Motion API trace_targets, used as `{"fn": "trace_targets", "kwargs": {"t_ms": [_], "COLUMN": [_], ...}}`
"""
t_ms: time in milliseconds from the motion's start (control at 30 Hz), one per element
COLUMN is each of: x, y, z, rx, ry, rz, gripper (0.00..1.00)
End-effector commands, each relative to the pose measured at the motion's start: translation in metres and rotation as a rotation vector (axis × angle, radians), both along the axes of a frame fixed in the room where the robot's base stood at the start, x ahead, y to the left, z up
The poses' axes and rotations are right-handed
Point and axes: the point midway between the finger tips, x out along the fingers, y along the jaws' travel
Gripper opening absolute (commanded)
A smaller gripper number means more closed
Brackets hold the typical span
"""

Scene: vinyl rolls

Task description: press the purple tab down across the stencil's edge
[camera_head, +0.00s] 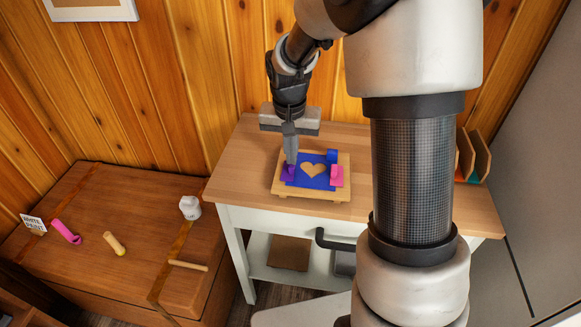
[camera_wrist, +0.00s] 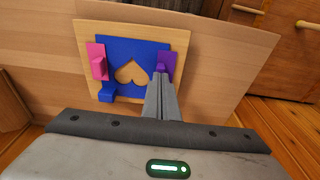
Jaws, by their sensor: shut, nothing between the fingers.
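The blue stencil (camera_head: 313,184) with a heart-shaped cut-out lies on a light wooden board on the table; it also shows in the wrist view (camera_wrist: 119,50). The purple tab (camera_head: 289,173) sits at the stencil's left edge, and at its right edge in the wrist view (camera_wrist: 166,66). My gripper (camera_head: 291,160) is shut and empty, pointing down with its fingertips at the purple tab. In the wrist view the fingertips (camera_wrist: 162,75) overlap the tab's lower part; I cannot tell whether they touch it.
A pink tab (camera_head: 337,176) and a blue tab (camera_head: 332,156) sit at other edges of the stencil. The wooden board (camera_head: 312,195) has a raised edge on the table (camera_head: 240,180). A lower wooden chest at left holds a pink roll (camera_head: 66,232), a white bottle (camera_head: 190,207) and wooden tools.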

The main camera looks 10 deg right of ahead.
Motion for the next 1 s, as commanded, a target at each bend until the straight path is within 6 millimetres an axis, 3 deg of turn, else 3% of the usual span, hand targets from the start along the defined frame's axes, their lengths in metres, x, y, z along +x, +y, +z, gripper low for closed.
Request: {"fn": "trace_targets", "kwargs": {"t_ms": [1000], "x": [0.0], "y": [0.0], "z": [0.083], "rx": [0.001], "ry": [0.0], "rz": [0.0], "gripper": [0.0]}}
